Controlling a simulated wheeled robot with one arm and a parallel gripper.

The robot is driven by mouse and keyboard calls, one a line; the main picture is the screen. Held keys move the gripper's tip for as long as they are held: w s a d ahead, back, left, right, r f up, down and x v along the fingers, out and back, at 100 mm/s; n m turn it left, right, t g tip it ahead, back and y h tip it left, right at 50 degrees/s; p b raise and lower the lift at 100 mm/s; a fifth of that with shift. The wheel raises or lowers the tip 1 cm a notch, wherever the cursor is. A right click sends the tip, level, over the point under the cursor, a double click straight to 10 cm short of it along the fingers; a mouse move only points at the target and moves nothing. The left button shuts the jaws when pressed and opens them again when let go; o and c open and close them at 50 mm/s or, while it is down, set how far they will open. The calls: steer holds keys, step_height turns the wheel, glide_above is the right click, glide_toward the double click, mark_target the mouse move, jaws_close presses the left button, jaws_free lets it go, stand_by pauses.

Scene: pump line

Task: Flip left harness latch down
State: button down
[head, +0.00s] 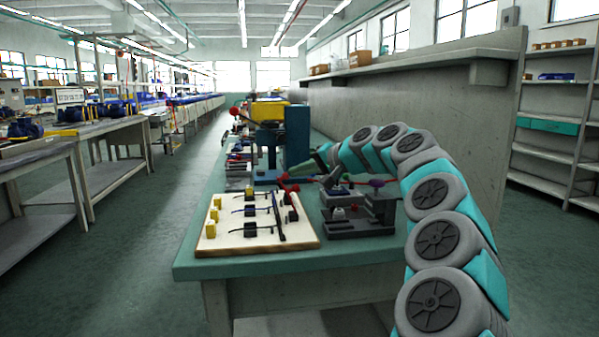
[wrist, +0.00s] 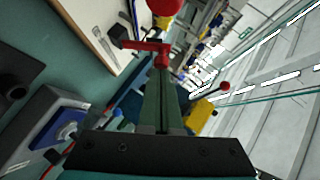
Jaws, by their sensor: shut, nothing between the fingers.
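The harness board (head: 235,243) lies on the near end of the green bench, with cables, yellow blocks (head: 211,230) and a dark bar (head: 278,217) along its right side. A red latch-like lever (head: 286,183) is at the bar's far end; I cannot tell for sure that it is the left latch. In the wrist view the red lever (wrist: 145,46) sits right at the tips of my gripper (wrist: 162,72), sticking out to the left. My gripper (head: 292,172) is shut and empty. Whether its tips touch the lever cannot be told.
A dark fixture (head: 360,222) stands right of the board, under my arm. A blue press-like machine (head: 297,135) with a yellow part stands behind. The bench's front strip (head: 240,264) is clear. A grey partition wall (head: 430,110) runs along the right.

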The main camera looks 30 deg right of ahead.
mark_target(279, 179)
steer(key=shift+w+a+r+h, duration=0.1)
steer(key=shift+a+h, duration=0.15)
steer(key=shift+h, duration=0.05)
steer(key=shift+w+a+n+g+h, duration=0.1)
steer(key=shift+a+n+g+h, duration=0.3)
steer(key=shift+n, duration=0.1)
steer(key=shift+w+a+n+g+h, duration=0.3)
steer(key=shift+a+n+g+h, duration=0.25)
steer(key=shift+a+h, duration=0.25)
steer(key=a+h, duration=0.1)
steer(key=a+n+g+h, duration=0.1)
steer(key=w+a+f+n+h, duration=0.1)
steer(key=shift+a+h+b, duration=0.25)
steer(key=shift+h+b, duration=0.15)
steer(key=shift+s, duration=0.1)
steer(key=shift+d+f, duration=0.1)
steer(key=shift+d, duration=0.1)
steer(key=shift+s+d+f, duration=0.2)
steer(key=shift+d, duration=0.4)
steer(key=shift+r, duration=0.1)
